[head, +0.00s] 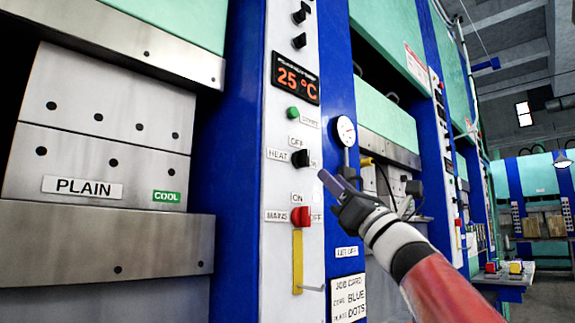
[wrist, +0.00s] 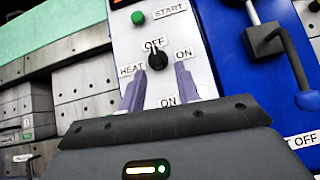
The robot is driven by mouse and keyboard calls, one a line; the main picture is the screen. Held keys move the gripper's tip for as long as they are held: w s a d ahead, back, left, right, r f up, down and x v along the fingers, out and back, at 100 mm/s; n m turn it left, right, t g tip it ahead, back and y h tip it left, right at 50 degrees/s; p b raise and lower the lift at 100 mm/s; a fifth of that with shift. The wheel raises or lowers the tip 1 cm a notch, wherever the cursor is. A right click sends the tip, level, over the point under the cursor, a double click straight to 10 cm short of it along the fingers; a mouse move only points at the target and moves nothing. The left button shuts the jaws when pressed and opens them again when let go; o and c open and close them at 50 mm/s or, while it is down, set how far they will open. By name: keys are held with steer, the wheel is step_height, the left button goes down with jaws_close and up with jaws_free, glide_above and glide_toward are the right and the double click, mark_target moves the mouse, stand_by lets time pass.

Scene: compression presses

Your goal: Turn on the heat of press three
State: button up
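The black HEAT knob (head: 300,158) is on the white control panel (head: 283,185) of the near press. It also shows in the wrist view (wrist: 157,59), with its pointer up toward the OFF label (wrist: 154,43); an ON label (wrist: 184,53) is at its right. My gripper (head: 325,176) is open and empty, a little off the panel to the right of the knob in the head view. In the wrist view its two fingers (wrist: 160,78) point at the panel, with the knob between and just beyond their tips. No press number is readable.
A 25 °C display (head: 295,78) and green START button (head: 292,113) are above the knob. The red MAINS switch (head: 301,216) is below, over a yellow strip (head: 297,260). A gauge (head: 346,131) and blue column (head: 340,85) stand to the right.

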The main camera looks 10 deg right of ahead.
mark_target(308, 155)
steer(key=shift+n+g+y, duration=0.4)
steer(key=shift+n+y, duration=0.1)
steer(key=shift+n, duration=0.3)
steer(key=p+x, duration=0.1)
steer(key=x, duration=0.2)
steer(key=p+x, duration=0.2)
steer(key=x, duration=0.1)
steer(key=shift+s+a+r+p, duration=0.1)
steer(key=shift+a+r+p, duration=0.2)
steer(key=shift+r, duration=0.15)
steer(key=shift+w+a+r, duration=0.25)
steer(key=shift+w+r, duration=0.15)
steer(key=shift+w, duration=0.05)
steer(key=c, duration=0.6)
